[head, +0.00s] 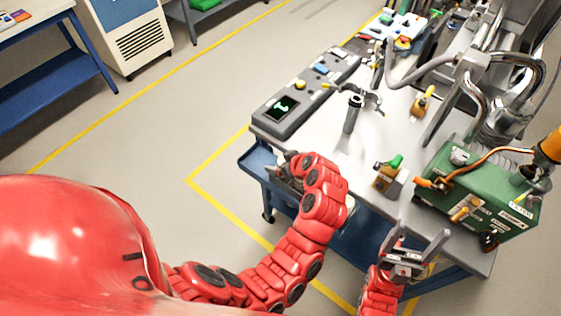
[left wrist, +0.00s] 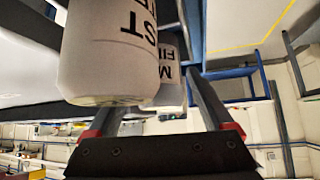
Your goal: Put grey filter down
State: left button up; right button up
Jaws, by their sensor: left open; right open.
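Two pale grey-white canisters with black lettering show in the left wrist view. The large near one (left wrist: 110,50) covers part of one finger, and a second one (left wrist: 168,75) sits behind it, partly hidden. I cannot tell which is the grey filter, and neither is clear in the head view. My left gripper (head: 283,178) is by the bench's near left edge, largely hidden behind my red arm. Its fingers (left wrist: 155,110) are apart, close to the canisters; contact cannot be told. My right gripper (head: 418,238) is open and empty at the bench's front edge, below the green box.
The grey bench top (head: 325,150) has a bare patch around a metal post (head: 352,113). A control panel (head: 283,107) runs along its left edge. A block with a green knob (head: 388,178) and a green box (head: 480,190) stand to the right. A blue shelf (head: 370,242) lies below.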

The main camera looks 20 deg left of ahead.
pick_arm(q)
jog(key=shift+r, duration=0.15)
jog(key=shift+s+d+r, duration=0.1)
jog(key=shift+d+r, duration=0.05)
jog(key=shift+d, duration=0.15)
jog(key=b+v, duration=0.1)
jog(key=v, duration=0.9)
jog(key=shift+r+b, duration=0.15)
jog(key=shift+b, duration=0.15)
jog(key=shift+s+d+r, duration=0.3)
jog(key=shift+r, duration=0.15)
